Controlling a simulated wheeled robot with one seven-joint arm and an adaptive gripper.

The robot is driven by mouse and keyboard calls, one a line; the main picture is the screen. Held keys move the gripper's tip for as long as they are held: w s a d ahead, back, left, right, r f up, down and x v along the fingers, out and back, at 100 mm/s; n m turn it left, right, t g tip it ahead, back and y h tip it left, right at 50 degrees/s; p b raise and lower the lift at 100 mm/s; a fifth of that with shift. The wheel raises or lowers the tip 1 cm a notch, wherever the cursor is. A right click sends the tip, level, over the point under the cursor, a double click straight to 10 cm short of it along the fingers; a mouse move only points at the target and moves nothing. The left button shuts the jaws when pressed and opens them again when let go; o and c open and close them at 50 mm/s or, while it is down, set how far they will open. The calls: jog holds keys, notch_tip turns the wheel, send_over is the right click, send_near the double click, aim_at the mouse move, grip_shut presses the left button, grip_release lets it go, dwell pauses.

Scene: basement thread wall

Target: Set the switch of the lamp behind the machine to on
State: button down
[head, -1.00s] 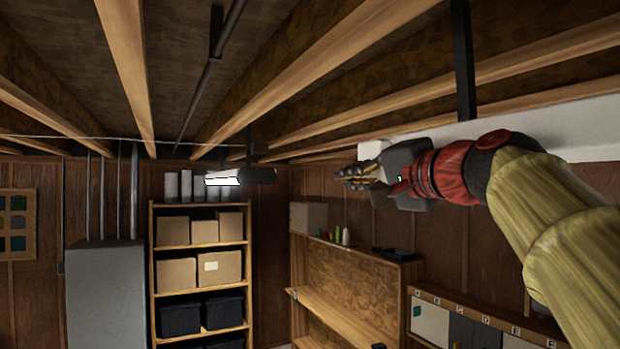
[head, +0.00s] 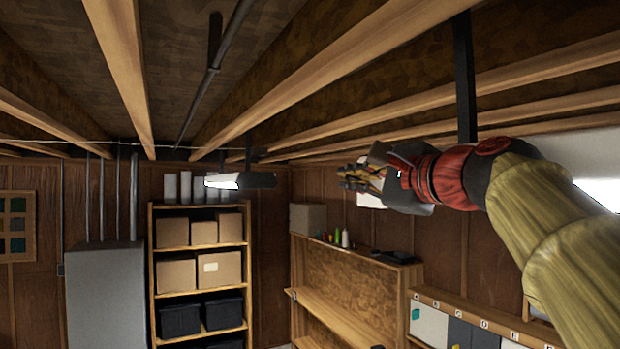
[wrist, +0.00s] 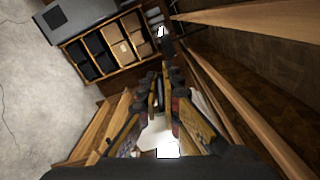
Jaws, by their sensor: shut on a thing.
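A white lamp housing (head: 590,155) hangs at the right of the head view, with a bright lit area low at the right edge. A white part (head: 370,197) shows beside the fingers at the other side of my wrist. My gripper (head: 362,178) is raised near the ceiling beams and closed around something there. In the wrist view, the fingers (wrist: 165,100) are close together, with a bright white patch (wrist: 167,151) between their bases. The fingers hide what they hold, and I cannot make out a switch.
A second lamp (head: 240,181), bright at its left end, hangs beyond. A grey cabinet (head: 105,290) and a shelf unit with boxes (head: 200,250) stand at the back. A black post (head: 464,80) and wooden beams (head: 340,60) are close to my arm.

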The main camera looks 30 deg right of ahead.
jog(key=shift+m, duration=0.5)
jog(key=shift+d, duration=0.1)
jog(key=c, duration=2)
grip_release()
jog(key=shift+r, duration=0.1)
